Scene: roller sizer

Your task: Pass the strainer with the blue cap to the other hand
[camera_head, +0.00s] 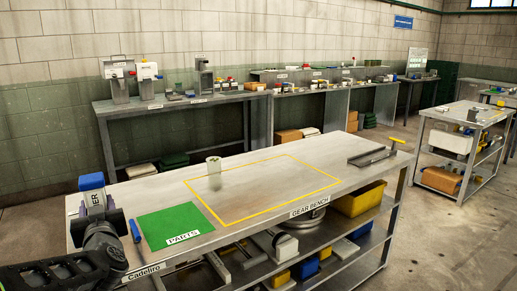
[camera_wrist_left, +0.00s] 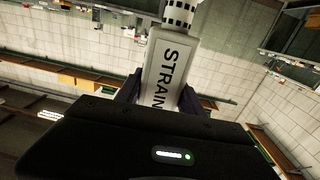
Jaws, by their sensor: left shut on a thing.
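The strainer with the blue cap (camera_head: 91,181) is at the left of the head view, above the left end of the bench. It stands roughly upright with its cap on top and a dark-lettered label on its side. My left gripper (camera_head: 101,220) is shut on the strainer below the cap. In the left wrist view the strainer (camera_wrist_left: 170,70) shows its pale body with "STRAIN" lettering between the dark fingers of my left gripper (camera_wrist_left: 168,100). Its lower part is hidden by the gripper. My right gripper is not in view.
The gear bench (camera_head: 330,185) holds a green parts mat (camera_head: 172,224), a clear cylinder (camera_head: 214,170), a blue-handled tool (camera_head: 135,230) and a metal tray (camera_head: 373,156) with a yellow handle. The yellow-outlined area (camera_head: 265,187) is mostly free. A yellow bin (camera_head: 360,201) sits on the shelf below.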

